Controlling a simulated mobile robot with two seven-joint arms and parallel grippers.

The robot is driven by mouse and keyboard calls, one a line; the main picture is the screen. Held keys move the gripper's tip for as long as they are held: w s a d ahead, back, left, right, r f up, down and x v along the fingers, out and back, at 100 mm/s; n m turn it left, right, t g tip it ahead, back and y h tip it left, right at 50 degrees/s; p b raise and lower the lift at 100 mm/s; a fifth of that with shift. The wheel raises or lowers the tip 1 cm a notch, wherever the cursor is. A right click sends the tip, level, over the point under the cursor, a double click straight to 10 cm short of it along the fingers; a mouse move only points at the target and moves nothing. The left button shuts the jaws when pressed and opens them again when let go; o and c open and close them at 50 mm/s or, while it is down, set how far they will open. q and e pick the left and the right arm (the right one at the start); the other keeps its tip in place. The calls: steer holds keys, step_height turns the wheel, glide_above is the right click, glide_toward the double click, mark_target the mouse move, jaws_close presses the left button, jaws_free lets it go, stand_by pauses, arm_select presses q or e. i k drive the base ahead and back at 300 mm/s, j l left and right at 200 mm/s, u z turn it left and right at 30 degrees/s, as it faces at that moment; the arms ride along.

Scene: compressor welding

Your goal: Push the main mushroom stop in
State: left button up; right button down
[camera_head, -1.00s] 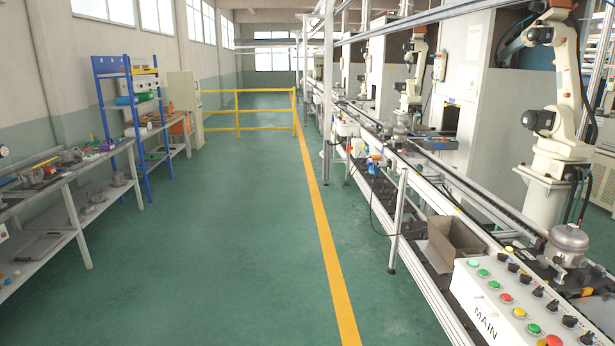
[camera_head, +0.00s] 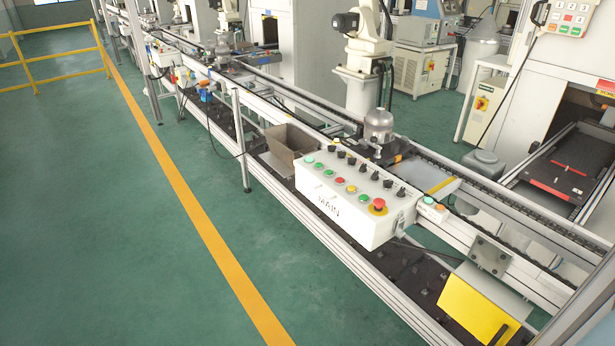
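The white control box (camera_head: 350,228) marked MAIN is mounted on the front side of the conveyor line, right of the middle of the head view. Its sloped top carries several green, red and yellow buttons and a row of black selector knobs. The red mushroom stop (camera_head: 379,203) sits on a yellow collar at the box's near right corner. It stands proud of the panel; how far in it is cannot be told. Neither of my grippers is in view.
The conveyor (camera_head: 470,196) runs from back left to front right. A silver compressor (camera_head: 379,127) stands behind the box, and an open grey-brown bin (camera_head: 289,143) left of it. A yellow panel (camera_head: 474,312) hangs at the lower right. The green floor (camera_head: 90,230) at the left is clear.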

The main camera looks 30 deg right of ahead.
mark_target(379, 202)
steer(key=z, duration=1.45)
